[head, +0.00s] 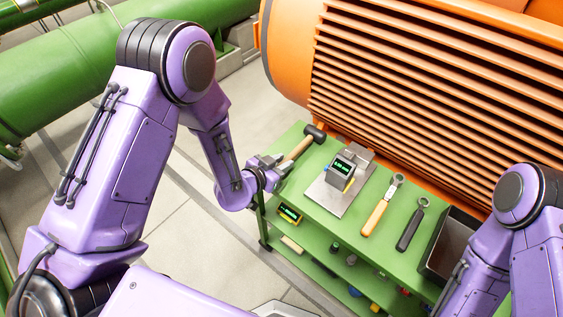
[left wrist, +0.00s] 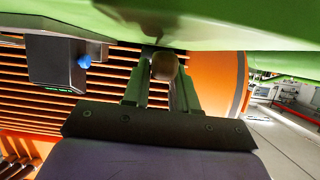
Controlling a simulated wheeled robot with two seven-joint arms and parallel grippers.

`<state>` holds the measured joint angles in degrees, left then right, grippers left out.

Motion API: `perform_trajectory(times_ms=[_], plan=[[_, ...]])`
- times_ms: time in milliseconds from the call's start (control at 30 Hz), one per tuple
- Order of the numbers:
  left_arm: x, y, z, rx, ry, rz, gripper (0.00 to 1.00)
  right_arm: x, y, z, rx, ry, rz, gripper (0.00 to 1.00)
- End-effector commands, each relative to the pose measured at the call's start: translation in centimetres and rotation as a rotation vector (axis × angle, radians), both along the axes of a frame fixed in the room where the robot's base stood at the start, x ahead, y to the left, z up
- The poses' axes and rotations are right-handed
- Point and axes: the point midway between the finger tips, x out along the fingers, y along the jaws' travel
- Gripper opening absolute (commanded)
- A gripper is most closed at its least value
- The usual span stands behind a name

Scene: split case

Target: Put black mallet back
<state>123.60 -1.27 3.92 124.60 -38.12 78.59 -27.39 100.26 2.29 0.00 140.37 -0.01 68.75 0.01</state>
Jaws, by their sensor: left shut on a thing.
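The black mallet has a black head (head: 315,133) and a light wooden handle (head: 299,149). It is at the far left end of the green bench top (head: 289,196); whether it rests there or is just above is unclear. My left gripper (head: 281,171) is shut on the handle near its end.
A device with a lit display (head: 342,169) stands on a grey plate (head: 332,196) right of the mallet. The orange ribbed machine (head: 430,90) rises behind the bench.

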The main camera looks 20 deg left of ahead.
Motion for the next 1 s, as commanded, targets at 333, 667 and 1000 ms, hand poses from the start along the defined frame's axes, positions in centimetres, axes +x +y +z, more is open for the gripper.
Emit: perform_trajectory(times_ms=[333, 667, 1000], plan=[[0.06, -0.01, -0.71, -0.001, -0.003, 0.001, 0.0, 0.0, 0.01, -0.67, 0.0, 0.0, 0.0, 0.43], [-0.04, 0.0, -0.71, 0.001, 0.002, 0.0, 0.64, 0.01, 0.0, -0.56, 0.0, 0.0, 0.0, 0.43], [-0.02, 0.0, -0.67, 0.0, 0.0, 0.0, 0.83, 0.01, 0.0, -0.56, 0.0, 0.0, 0.0, 0.43]])
